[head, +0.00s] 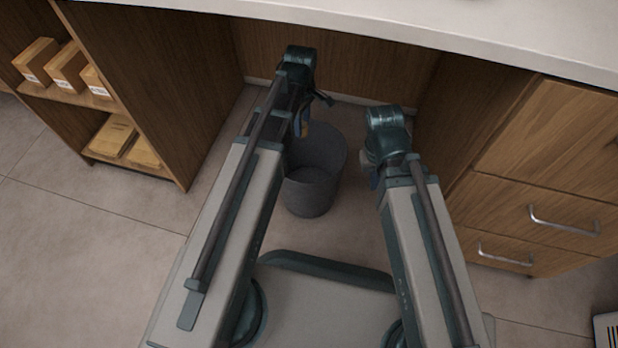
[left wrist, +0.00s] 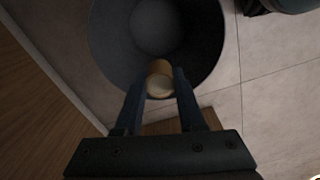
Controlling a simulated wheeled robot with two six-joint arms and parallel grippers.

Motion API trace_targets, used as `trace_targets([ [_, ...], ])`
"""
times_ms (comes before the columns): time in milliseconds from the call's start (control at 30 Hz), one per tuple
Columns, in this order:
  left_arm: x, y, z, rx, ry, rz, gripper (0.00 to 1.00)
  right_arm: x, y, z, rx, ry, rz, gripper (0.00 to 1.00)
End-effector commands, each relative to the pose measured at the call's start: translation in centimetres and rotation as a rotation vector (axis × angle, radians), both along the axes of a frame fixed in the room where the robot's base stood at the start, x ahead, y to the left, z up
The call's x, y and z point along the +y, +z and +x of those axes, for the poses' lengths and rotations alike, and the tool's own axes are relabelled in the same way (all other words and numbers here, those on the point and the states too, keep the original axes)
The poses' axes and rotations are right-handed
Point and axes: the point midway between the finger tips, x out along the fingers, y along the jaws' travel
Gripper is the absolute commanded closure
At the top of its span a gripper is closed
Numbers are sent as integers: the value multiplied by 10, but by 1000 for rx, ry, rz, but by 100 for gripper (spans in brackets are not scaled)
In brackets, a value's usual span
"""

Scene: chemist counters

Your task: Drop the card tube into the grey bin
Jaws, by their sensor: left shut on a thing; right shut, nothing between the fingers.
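The grey bin (head: 312,198) stands on the floor in the recess under the counter, open at the top. My left gripper (head: 304,128) is over the bin's far left part in the head view, partly hidden by its own arm. In the left wrist view the gripper (left wrist: 159,84) is shut on the card tube (left wrist: 159,80), a short brown tube with a pale round end. There the tube overlaps the lower edge of the bin's opening (left wrist: 108,45). My right gripper (head: 369,174) is to the right of the bin, shut and empty, mostly hidden by its arm.
A pale counter top (head: 420,28) runs above the recess. A wooden shelf unit with boxes (head: 68,68) stands on the left, and a drawer unit (head: 545,190) with metal handles on the right. The bin's inside looks empty.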

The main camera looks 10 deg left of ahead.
Motion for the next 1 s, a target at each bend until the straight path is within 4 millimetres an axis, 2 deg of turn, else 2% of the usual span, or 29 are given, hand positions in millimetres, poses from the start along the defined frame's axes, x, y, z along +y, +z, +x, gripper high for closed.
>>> trace_targets([
  [33, 0, -13, 0, 0, 0, 0, 100, 0, -13, 0, 0, -1, 0, 100],
  [200, 0, -30, 0, 0, 0, 0, 100, 0, -30, 0, -1, -3, 0, 100],
  [567, 0, -33, 0, 0, 0, 0, 100, 0, -33, 0, -1, -3, 0, 100],
  [600, 0, -33, 0, 0, 0, 0, 58, 0, -33, 0, -1, -3, 0, 100],
  [700, 0, -33, 0, 0, 0, 0, 40, 0, -33, 0, -1, -3, 0, 100],
  [800, 0, -33, 0, 0, 0, 0, 26, 0, -33, 0, -1, -3, 0, 100],
  [1000, 0, -33, 0, 0, 0, 0, 26, 0, -33, 0, -1, -3, 0, 100],
])
